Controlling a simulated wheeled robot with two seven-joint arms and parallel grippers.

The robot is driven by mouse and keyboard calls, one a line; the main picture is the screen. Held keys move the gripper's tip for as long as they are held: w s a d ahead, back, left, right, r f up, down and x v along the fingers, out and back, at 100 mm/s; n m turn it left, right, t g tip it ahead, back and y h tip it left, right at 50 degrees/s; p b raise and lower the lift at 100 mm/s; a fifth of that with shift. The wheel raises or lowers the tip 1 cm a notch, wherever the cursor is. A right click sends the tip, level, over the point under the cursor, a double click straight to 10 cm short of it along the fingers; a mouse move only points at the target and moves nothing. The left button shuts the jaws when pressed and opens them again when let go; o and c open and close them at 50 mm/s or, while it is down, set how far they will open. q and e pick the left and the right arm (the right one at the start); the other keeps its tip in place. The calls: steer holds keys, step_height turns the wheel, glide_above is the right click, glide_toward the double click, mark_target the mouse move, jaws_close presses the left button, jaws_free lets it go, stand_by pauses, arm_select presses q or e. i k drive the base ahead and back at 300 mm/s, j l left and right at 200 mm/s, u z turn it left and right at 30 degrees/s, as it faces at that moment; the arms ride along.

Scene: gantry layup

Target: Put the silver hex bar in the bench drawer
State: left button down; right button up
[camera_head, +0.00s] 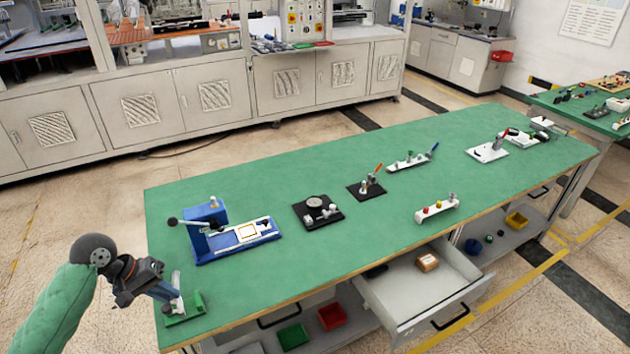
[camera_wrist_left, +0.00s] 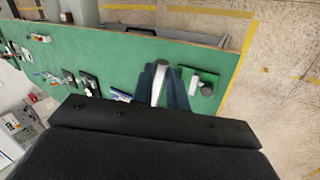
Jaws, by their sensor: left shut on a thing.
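The silver hex bar (camera_head: 177,288) stands roughly upright at the near left corner of the green-topped bench. My left gripper (camera_head: 172,292) is shut on it; the wrist view shows the bar (camera_wrist_left: 158,84) between the two dark fingers. A green block fixture (camera_head: 194,306) is right beside the bar and gripper. I cannot tell whether the bar's lower end is clear of it. The bench drawer (camera_head: 400,303) is pulled open at the front right of the bench. A small brown box (camera_head: 428,262) lies inside it. My right gripper is out of view.
A blue press (camera_head: 208,232), a black dial fixture (camera_head: 318,212) and several small fixtures stand on the bench (camera_head: 290,250). Red (camera_head: 332,316) and green (camera_head: 293,336) bins sit on the shelf below. The bench's front strip left of the drawer is clear.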

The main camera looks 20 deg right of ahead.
mark_target(413, 301)
steer(key=j+z, duration=0.1)
steer(key=z, duration=0.7)
steer(key=j+z, duration=0.1)
steer(key=z, duration=0.25)
steer(key=k+z, duration=0.1)
steer(key=z, duration=0.3)
